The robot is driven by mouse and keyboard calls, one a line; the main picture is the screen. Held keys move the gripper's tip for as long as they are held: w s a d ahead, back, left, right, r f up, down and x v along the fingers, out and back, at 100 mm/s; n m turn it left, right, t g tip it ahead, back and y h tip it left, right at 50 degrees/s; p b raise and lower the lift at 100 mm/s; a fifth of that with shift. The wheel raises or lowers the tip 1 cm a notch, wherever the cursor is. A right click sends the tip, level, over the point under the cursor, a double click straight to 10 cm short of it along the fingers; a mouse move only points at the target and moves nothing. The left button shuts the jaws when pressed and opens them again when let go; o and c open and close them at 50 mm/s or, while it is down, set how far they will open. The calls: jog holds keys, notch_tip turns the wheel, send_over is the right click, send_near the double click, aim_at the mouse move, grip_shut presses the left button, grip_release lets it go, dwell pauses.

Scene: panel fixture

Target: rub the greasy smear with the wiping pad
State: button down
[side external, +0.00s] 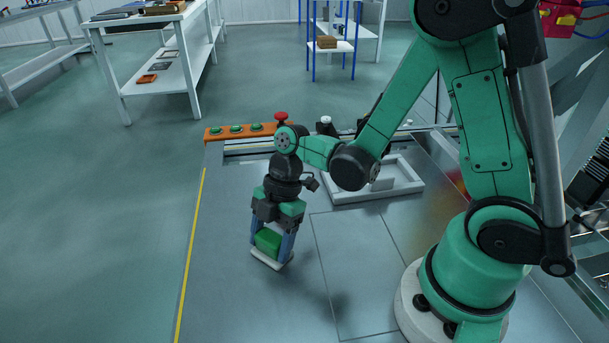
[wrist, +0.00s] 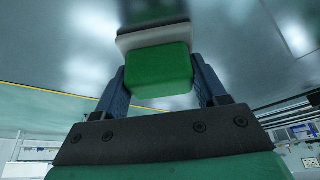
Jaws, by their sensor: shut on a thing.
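My gripper (side external: 272,246) points down over the grey metal panel (side external: 220,290), left of the arm's base. Its two blue fingers are shut on the wiping pad (side external: 268,242), a green block with a white underside. In the wrist view the pad (wrist: 158,72) sits between the fingers, with its white layer (wrist: 150,38) facing the panel. The pad is at or just above the panel surface; I cannot tell if it touches. I cannot make out the greasy smear clearly in either view; the pad and reflections may hide it.
A white open tray frame (side external: 405,183) lies behind and right of the gripper. An orange strip with green buttons (side external: 236,130) and a red knob (side external: 281,116) stand at the back edge. A yellow line (side external: 190,260) runs along the left edge. The panel in front is clear.

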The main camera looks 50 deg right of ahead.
aim_at(264, 308)
jog(key=shift+s+a, duration=0.9)
jog(key=shift+a, duration=0.2)
jog(key=shift+s+a, duration=0.85)
jog(key=shift+a, duration=0.25)
jog(key=shift+s+a, duration=0.9)
jog(key=shift+a, duration=0.2)
jog(key=shift+w+d, duration=1.1)
jog(key=shift+d, duration=0.25)
jog(key=shift+w+d, duration=1.05)
jog(key=shift+d, duration=0.25)
jog(key=shift+w+d, duration=1.1)
jog(key=shift+d, duration=0.25)
notch_tip(264, 308, up, 3)
jog(key=shift+s+f, duration=0.1)
jog(key=shift+s, duration=0.05)
jog(key=shift+a+r, duration=0.1)
jog(key=shift+r, duration=2.65)
